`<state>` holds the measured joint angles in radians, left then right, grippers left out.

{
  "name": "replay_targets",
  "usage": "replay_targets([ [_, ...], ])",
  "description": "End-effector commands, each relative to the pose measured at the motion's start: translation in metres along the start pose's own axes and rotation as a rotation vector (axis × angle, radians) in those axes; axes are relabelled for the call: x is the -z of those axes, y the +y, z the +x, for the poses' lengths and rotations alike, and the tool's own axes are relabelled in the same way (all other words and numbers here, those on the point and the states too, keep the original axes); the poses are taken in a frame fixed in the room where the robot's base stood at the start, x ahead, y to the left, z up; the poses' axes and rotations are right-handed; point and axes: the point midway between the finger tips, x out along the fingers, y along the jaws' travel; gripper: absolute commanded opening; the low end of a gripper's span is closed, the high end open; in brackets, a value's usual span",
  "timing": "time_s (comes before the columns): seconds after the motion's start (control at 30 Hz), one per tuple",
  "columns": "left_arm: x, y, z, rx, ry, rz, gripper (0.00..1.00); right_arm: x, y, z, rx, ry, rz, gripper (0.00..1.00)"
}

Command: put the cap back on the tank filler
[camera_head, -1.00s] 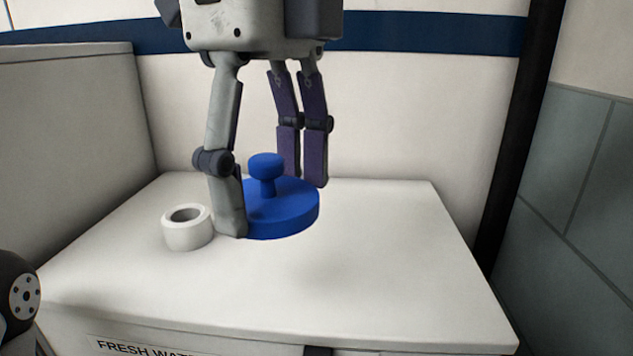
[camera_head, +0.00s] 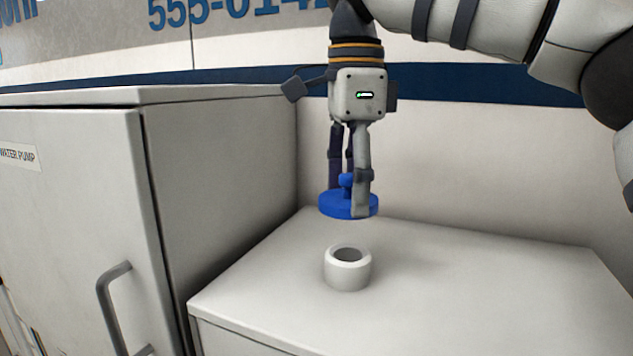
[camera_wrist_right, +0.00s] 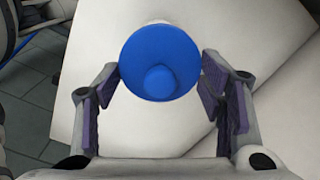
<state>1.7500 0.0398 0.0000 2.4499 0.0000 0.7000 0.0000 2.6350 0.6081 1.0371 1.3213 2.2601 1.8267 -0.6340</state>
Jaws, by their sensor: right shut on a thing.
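The blue cap (camera_head: 335,206), a round disc with a knob on top, is held knob up in my right gripper (camera_head: 350,192). Its fingers are shut at the sides of the disc. In the head view the cap hangs above the white tank top, higher in the picture than the filler. The tank filler (camera_head: 348,271) is a short white ring with an open dark hole. In the right wrist view the cap (camera_wrist_right: 150,55) hides nearly all of the filler; a pale edge shows above it. My left gripper is not in view.
The white tank top (camera_head: 480,275) is bare around the filler. A taller grey cabinet (camera_head: 75,200) with a handle (camera_head: 112,305) stands to the left. The van wall (camera_head: 480,150) with a blue stripe is close behind.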

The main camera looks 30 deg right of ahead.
Motion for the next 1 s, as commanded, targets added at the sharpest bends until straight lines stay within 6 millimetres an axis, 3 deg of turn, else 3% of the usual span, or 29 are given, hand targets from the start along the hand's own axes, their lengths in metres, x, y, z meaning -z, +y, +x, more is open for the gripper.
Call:
replay_targets([
  [0.5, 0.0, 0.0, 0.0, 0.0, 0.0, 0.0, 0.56, 0.0, 0.0, 0.054, -0.001, 0.0, -0.001, 0.44],
  [1.0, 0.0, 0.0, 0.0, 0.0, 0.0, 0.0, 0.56, 0.0, 0.001, 0.063, 0.0, -0.001, 0.0, 0.44],
])
